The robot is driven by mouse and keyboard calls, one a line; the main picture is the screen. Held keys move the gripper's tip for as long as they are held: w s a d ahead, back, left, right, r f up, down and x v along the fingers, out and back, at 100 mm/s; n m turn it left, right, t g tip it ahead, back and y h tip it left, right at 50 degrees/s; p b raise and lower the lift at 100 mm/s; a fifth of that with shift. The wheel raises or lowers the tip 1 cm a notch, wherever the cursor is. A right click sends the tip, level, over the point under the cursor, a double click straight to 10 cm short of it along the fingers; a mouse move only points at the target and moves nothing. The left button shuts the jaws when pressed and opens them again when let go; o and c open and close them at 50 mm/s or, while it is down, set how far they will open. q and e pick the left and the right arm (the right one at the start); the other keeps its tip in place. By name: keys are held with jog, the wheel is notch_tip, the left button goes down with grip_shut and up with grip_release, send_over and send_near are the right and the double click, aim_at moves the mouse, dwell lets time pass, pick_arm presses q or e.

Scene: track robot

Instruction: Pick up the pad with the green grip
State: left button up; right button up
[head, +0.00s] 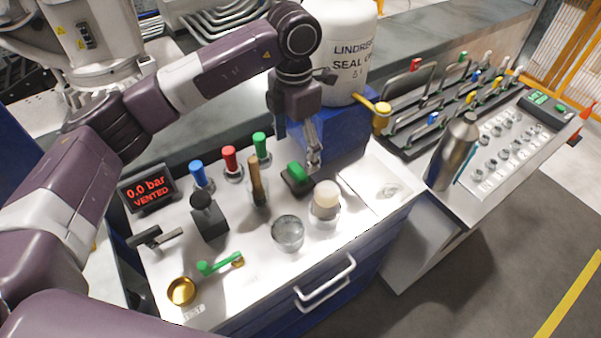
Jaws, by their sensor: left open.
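The pad with the green grip (297,173) sits on the white worktop, a dark flat base with a green block on top. My left gripper (314,158) points down just beside the right side of the green grip. It is open, and nothing shows held in it. The fingers look close to the grip, but I cannot tell whether they touch it. My right gripper is not in view.
Blue, red and green-topped pegs (230,160), a brush (257,182), a glass jar (287,233) and a cream-topped jar (326,200) crowd the worktop. A white drum (342,45) stands behind on a blue stand. A steel flask (455,150) stands to the right.

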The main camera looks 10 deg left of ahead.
aim_at(298, 170)
pick_arm(q)
jog(key=shift+w+f, duration=0.35)
jog(key=shift+f, duration=0.2)
jog(key=shift+w+f, duration=0.2)
jog(key=shift+f, duration=0.5)
jog(key=shift+s+f+p, duration=0.3)
jog(key=shift+f+p, duration=0.2)
jog(key=shift+f, duration=0.2)
jog(key=f, duration=0.2)
jog(key=f+p, duration=0.1)
jog(key=shift+s+d+f+p, duration=0.15)
jog(key=shift+d+f+p, duration=0.05)
jog(key=shift+f+p, duration=0.15)
jog(key=shift+f, duration=0.55)
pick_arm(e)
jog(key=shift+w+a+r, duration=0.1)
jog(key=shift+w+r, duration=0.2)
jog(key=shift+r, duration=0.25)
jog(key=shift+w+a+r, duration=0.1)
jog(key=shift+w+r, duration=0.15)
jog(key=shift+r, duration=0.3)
